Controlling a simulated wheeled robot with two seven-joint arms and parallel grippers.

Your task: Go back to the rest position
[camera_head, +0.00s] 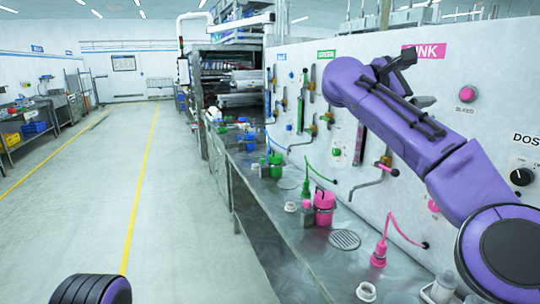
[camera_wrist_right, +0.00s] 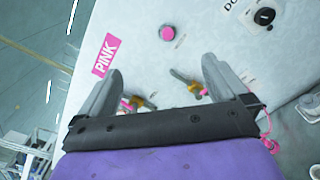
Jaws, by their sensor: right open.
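My right arm reaches in from the right in the head view, purple and raised in front of the white wall panel. My right gripper (camera_head: 402,62) is up near the pink "PINK" label (camera_head: 423,51). In the right wrist view, its two grey fingers stand wide apart, and the gripper (camera_wrist_right: 162,66) is open with nothing between them. The panel with the pink label (camera_wrist_right: 105,55) and a pink button (camera_wrist_right: 167,33) lies beyond the fingers. Only a purple and black part of my left arm shows at the bottom left of the head view; its gripper is out of view.
A metal bench (camera_head: 262,200) runs along the panel. It carries a pink container (camera_head: 324,208), a green container (camera_head: 276,166) and a pink nozzle with hose (camera_head: 381,250). Pipes and valves stick out of the panel below my right arm. The floor (camera_head: 185,215) at left is clear.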

